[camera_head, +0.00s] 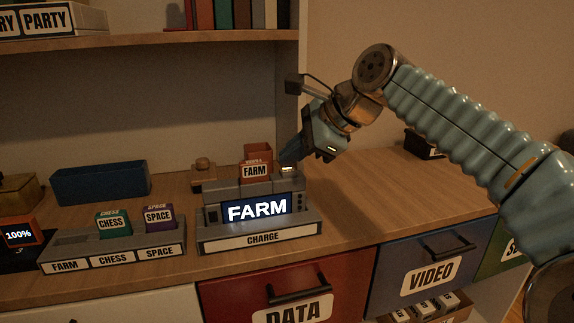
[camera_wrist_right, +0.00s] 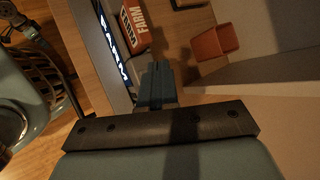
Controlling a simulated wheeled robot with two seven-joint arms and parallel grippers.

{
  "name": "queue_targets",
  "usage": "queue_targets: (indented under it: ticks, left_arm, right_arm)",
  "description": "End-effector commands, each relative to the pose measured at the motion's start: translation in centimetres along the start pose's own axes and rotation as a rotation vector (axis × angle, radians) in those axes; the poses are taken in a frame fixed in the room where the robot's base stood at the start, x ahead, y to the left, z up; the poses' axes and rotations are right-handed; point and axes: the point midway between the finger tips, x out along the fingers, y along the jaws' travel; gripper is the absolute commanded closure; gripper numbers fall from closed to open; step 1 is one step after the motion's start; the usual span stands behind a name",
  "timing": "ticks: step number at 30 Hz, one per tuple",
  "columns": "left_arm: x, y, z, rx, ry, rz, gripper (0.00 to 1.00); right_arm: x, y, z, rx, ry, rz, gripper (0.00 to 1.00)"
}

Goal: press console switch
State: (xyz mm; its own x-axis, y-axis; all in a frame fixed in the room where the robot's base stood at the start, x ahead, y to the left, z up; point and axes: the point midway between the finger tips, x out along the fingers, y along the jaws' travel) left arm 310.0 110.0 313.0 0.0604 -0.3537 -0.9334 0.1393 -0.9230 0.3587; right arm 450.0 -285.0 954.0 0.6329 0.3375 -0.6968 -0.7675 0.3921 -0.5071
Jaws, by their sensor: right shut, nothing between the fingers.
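The grey console (camera_head: 228,214) stands on the wooden counter, its screen (camera_head: 257,208) lit with "FARM". A red FARM cartridge (camera_head: 255,171) stands upright in its top; the cartridge also shows in the wrist view (camera_wrist_right: 133,24). A small pale, lit piece (camera_head: 287,170) at the console's top right may be the switch; I cannot tell for sure. My right gripper (camera_head: 290,160) is shut and empty, pointing down just above that corner. Its closed fingers (camera_wrist_right: 157,84) are beside the console in the wrist view. Whether they touch it is unclear. My left gripper is out of view.
A grey rack (camera_head: 80,255) holds CHESS (camera_head: 113,222) and SPACE (camera_head: 158,216) cartridges. A blue box (camera_head: 100,184) lies behind it. A reddish cup (camera_wrist_right: 214,41) stands behind the console. Shelf (camera_head: 150,39) overhead.

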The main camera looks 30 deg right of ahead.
Motion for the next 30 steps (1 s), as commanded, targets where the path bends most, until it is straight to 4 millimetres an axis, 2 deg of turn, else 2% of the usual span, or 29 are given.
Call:
queue_targets:
  ticks: [11, 23, 30]
  left_arm:
    - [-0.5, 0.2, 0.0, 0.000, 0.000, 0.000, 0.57]
    - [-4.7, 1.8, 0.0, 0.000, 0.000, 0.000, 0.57]
    - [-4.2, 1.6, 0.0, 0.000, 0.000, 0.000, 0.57]
  right_arm:
    - [-0.3, -0.2, 0.2, 0.000, 0.000, 0.000, 1.00]
    - [-3.3, -2.4, 2.4, 0.000, 0.000, 0.000, 1.00]
    - [-4.2, -3.1, 3.0, 0.000, 0.000, 0.000, 1.00]
